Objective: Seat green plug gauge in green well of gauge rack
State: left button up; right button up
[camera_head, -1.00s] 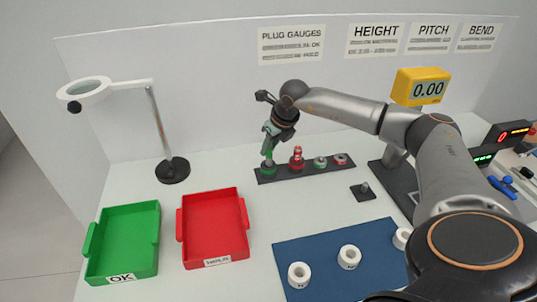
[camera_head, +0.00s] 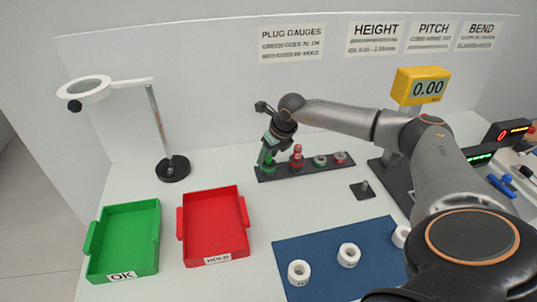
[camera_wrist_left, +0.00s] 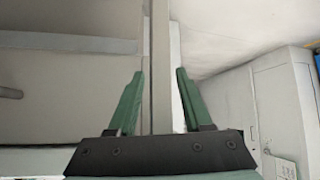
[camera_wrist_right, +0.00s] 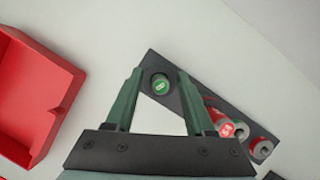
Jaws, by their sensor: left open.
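The dark gauge rack (camera_head: 310,167) lies near the back wall. The green plug gauge (camera_wrist_right: 160,83) shows its round green top in the right wrist view, between my right fingers. It appears upright at the green well at the left end of the rack; its lower part is hidden, so I cannot tell how deep it sits. My right gripper (camera_head: 266,152) is at that end of the rack, its fingers (camera_wrist_right: 159,78) spread either side of the gauge. My left gripper (camera_wrist_left: 160,80) is open and empty, seen only in its wrist view.
A red plug gauge (camera_head: 297,156) stands close to the right of the green one. Two ringed fittings (camera_head: 320,161) sit farther right on the rack. The red tray (camera_head: 213,225), green tray (camera_head: 125,240) and lamp base (camera_head: 173,169) stand left. White rings lie on a blue mat (camera_head: 320,260).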

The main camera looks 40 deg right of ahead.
jog(key=shift+r, duration=0.25)
jog(key=v, duration=1.2)
